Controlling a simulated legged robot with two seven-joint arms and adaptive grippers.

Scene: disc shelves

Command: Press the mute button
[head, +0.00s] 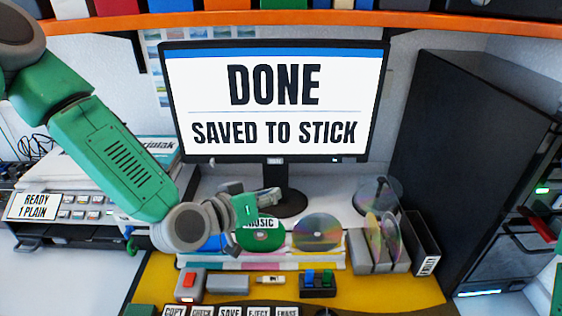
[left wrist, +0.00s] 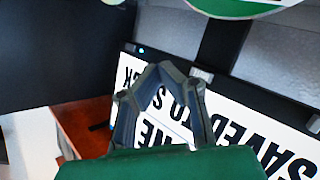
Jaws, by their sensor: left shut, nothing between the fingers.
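No label reading "mute" can be made out. The monitor (head: 275,158) shows "DONE / SAVED TO STICK"; a small grey piece sits mid-way along its lower bezel, also visible in the left wrist view (left wrist: 201,74). A row of labelled keys (head: 230,311) lies at the bottom edge of the head view, reading COPY, CHECK, SAVE, EJECT and ERASE. My left gripper (head: 270,196) is in front of the monitor's stand, below the screen, above the discs. In the left wrist view its fingers (left wrist: 160,75) are together and empty. My right gripper is out of view.
A green MUSIC disc (head: 261,235) and a shiny disc (head: 317,232) stand below my left gripper. A disc rack (head: 372,253) is to their right. A red-topped switch box (head: 189,285) is on the yellow mat (head: 400,289). A printer (head: 80,215) stands left, a black tower (head: 450,150) right.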

